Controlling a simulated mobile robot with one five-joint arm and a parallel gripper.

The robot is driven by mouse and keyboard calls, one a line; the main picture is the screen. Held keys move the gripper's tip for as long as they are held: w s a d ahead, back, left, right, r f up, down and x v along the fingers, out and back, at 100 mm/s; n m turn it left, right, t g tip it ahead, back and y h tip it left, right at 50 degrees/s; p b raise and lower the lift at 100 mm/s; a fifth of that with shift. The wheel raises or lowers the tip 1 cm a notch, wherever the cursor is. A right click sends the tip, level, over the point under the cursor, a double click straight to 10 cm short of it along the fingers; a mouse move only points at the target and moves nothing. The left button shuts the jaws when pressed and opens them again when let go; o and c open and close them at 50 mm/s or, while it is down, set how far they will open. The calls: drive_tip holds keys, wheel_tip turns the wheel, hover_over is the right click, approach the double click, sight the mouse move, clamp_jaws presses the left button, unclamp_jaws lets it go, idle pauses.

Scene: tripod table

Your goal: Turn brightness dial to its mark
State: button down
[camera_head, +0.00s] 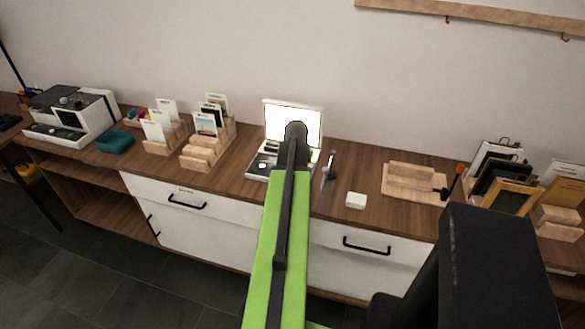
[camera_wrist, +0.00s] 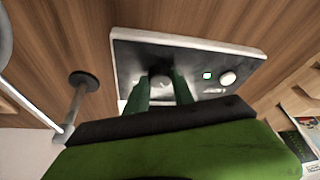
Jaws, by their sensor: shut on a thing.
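The device with a lit white screen (camera_head: 293,122) stands on the wooden counter in the head view, its low control base (camera_head: 262,166) in front. My arm covers its middle and hides my gripper there. In the wrist view the dark control panel (camera_wrist: 125,55) has a pale rim. My gripper (camera_wrist: 163,84) reaches onto the panel, with its two dark green fingers on either side of a dark dial (camera_wrist: 160,70). The fingers are shut on this dial and hide much of it. I cannot make out its mark. A green-lit button (camera_wrist: 207,76) and a white round knob (camera_wrist: 228,78) sit to the right.
A small upright stand (camera_head: 330,165) and a white block (camera_head: 356,200) are right of the device. Wooden card holders (camera_head: 200,150) are left.

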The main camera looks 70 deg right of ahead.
drive_tip(key=n+y, duration=0.1)
drive_tip(key=n, duration=0.2)
drive_tip(key=n+t, duration=0.1)
drive_tip(key=n, duration=0.2)
drive_tip(key=shift+s+d+t+y, duration=0.15)
drive_tip(key=shift+t+y, duration=0.15)
drive_tip(key=shift+y, duration=0.1)
idle(0.3)
drive_tip(key=c, duration=1.1)
unclamp_jaws()
drive_tip(key=p+v, duration=1.6)
drive_tip(key=v, duration=0.1)
drive_tip(key=shift+s+r, duration=0.15)
drive_tip(key=shift+s, duration=0.1)
